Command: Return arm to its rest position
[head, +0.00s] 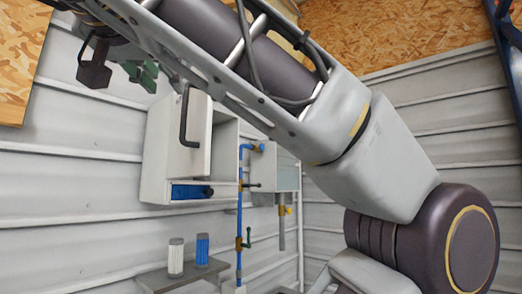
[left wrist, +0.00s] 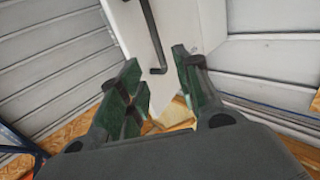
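My left gripper (head: 118,74) is at the upper left of the head view, in front of the ribbed wall and up to the left of the white box. My grey and dark arm runs from it down to the lower right. In the left wrist view the gripper (left wrist: 160,82) has its green-padded fingers spread apart, with nothing held between them. A white panel with a dark bar handle (left wrist: 153,38) shows beyond the fingers. My right gripper is not in view.
The white wall box (head: 153,150) has a panel with a dark handle (head: 184,115) and a blue part (head: 188,191) low inside. A blue pipe (head: 240,205) with valves stands beside it. A shelf (head: 185,275) below holds a white cylinder (head: 176,257) and a blue cylinder (head: 202,250).

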